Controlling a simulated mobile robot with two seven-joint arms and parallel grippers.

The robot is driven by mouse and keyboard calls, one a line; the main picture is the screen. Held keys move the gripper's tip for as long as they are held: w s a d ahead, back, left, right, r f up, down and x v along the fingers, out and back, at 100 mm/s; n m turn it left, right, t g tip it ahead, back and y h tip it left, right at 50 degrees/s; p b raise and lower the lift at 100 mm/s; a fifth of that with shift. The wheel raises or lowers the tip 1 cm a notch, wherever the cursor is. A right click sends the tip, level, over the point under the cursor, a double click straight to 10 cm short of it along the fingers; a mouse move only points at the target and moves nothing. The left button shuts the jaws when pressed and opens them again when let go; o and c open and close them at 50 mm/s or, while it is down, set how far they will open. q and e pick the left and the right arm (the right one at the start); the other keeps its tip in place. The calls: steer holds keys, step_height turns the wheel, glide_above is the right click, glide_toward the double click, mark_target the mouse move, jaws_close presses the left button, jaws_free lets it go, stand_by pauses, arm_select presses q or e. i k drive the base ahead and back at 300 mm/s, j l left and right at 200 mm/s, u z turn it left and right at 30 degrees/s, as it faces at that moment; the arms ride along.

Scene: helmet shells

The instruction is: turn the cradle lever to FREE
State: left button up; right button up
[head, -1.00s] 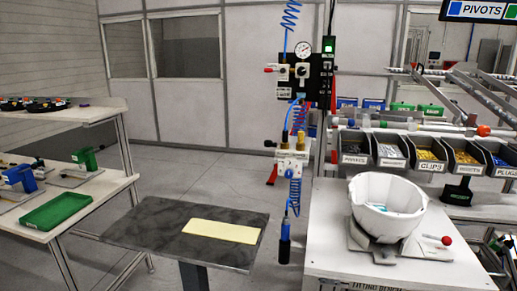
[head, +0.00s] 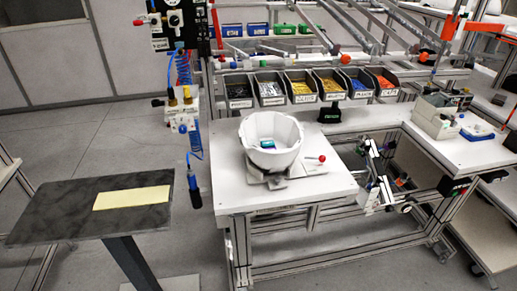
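A white helmet shell (head: 271,158) sits open side up in a grey cradle (head: 267,178) on the white fitting bench (head: 228,192). A small blue-green item (head: 267,145) shows inside the shell. The cradle lever, with a red knob (head: 322,158), sticks up to the right of the shell above a pale plate. Its marking is too small to read. Neither of my grippers shows in the head view.
Several labelled bins (head: 299,88) of small parts stand along the back of the bench. A dark table (head: 70,207) with a yellow sheet (head: 132,198) is at left. A hanging blue-handled tool (head: 194,188) is close to the bench's left edge. A side bench (head: 470,152) stands at right.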

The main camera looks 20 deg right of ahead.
mark_target(322, 158)
steer(key=i+l, duration=0.1)
steer(key=l, duration=0.45)
steer(key=i+l, duration=0.15)
steer(key=l, duration=0.35)
steer(key=i+l, duration=0.1)
steer(key=l, duration=0.45)
steer(key=i+l+u, duration=0.1)
steer(key=l, duration=0.4)
